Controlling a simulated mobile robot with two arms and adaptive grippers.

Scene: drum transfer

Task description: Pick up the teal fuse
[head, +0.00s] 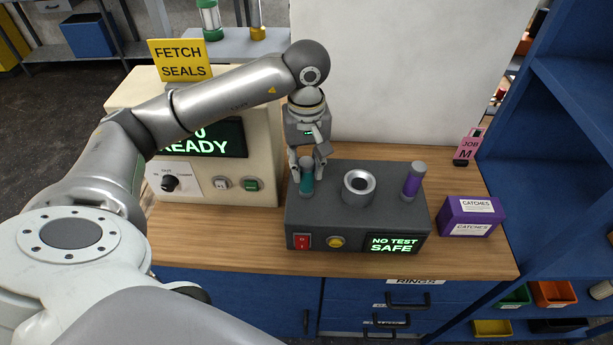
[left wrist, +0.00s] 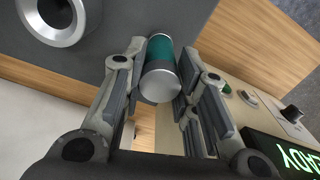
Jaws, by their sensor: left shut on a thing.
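The teal fuse (head: 306,181) is a small cylinder with a grey metal end, standing at the left of the dark grey test box (head: 330,222). My left gripper (head: 307,168) reaches down over it, with its fingers on both sides of its upper part. In the left wrist view the teal fuse (left wrist: 160,68) sits between the two finger pads of the left gripper (left wrist: 160,88), metal end toward the camera. The gripper is shut on it. The fuse's lower end is hard to make out, so I cannot tell if it still touches the box. My right gripper is not in view.
A metal ring socket (head: 358,188) and a purple fuse (head: 412,181) are on the test box, right of the teal fuse. A cream machine reading READY (head: 262,183) stands close on the left. A purple CATCHES box (head: 470,217) is at the right. Front bench wood is clear.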

